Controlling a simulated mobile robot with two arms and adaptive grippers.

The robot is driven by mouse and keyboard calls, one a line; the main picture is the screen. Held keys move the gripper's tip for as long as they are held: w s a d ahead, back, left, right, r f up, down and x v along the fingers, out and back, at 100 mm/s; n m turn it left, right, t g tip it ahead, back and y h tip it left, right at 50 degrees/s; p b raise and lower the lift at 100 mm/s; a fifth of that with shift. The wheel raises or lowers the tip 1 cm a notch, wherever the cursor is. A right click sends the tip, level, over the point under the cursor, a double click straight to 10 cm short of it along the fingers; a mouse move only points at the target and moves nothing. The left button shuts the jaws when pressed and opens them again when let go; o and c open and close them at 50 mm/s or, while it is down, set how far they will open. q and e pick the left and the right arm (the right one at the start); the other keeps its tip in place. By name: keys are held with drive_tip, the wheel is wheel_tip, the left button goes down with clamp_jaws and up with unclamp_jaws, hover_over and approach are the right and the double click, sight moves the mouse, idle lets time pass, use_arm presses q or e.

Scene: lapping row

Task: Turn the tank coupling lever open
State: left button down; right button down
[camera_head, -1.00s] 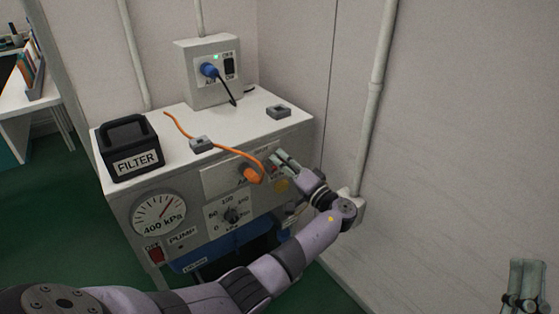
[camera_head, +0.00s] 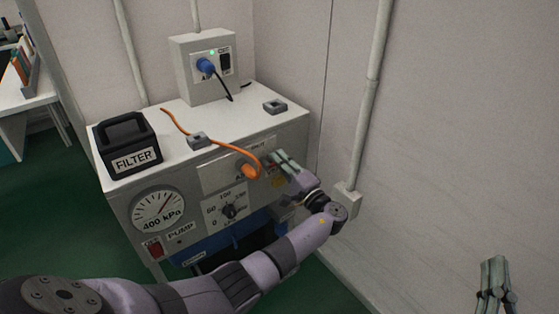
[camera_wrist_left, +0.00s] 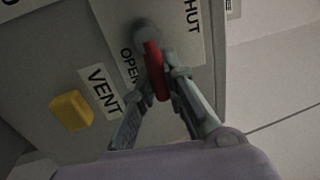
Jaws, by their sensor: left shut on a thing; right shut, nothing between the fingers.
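The red coupling lever (camera_wrist_left: 157,72) shows in the left wrist view on a round grey pivot, between a label reading OPEN (camera_wrist_left: 131,66) and one ending in HUT (camera_wrist_left: 192,18). Its free end points toward my gripper, beside the OPEN label. My left gripper (camera_wrist_left: 157,101) is shut on the lever, a finger on either side. In the head view my left gripper (camera_head: 277,160) is at the right of the machine's front panel, largely covering the lever. My right gripper (camera_head: 493,270) is shut and empty at lower right, away from the machine.
The machine cabinet (camera_head: 187,208) has a gauge (camera_head: 158,209), a dial (camera_head: 229,211) and an orange hose (camera_head: 217,146). A black FILTER box (camera_head: 127,143) stands on top. A yellow VENT button (camera_wrist_left: 71,110) is near the lever. The wall is close on the right.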

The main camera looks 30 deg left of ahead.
use_arm(q)
drive_tip(key=c, duration=1.6)
unclamp_jaws()
drive_tip(key=shift+c, duration=0.2)
drive_tip(key=shift+d, duration=0.1)
drive_tip(key=v, duration=1.2)
drive_tip(key=shift+f, duration=0.1)
